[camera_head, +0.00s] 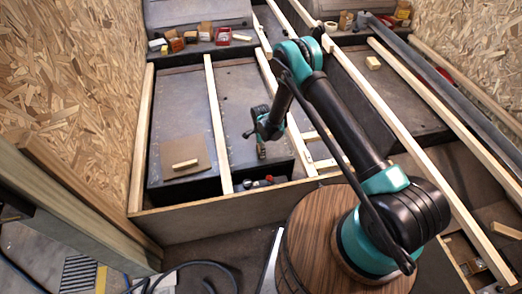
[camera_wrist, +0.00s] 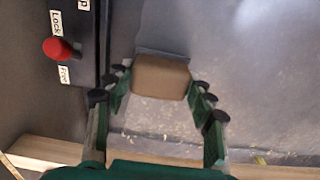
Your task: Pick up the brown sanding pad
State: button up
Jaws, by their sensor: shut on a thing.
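The brown sanding pad (camera_wrist: 160,78) is a small brown block held between the fingertips in the wrist view. My gripper (camera_wrist: 160,88) is shut on it, with one dark-tipped green finger at each side. In the head view my gripper (camera_head: 262,148) is low over the dark panel, right of the second wooden slat. The pad is a tiny patch under it there, and I cannot tell whether it still touches the panel.
A pale block (camera_head: 185,164) lies on a brown sheet (camera_head: 200,152) at the left. Wooden slats (camera_head: 217,125) cross the dark panels. Small coloured items (camera_head: 222,36) stand at the back. A red knob (camera_wrist: 57,48) with "Lock" and "Free" labels is left of my gripper.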

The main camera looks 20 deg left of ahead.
notch_tip(320, 180, up, 19)
dwell(0.4)
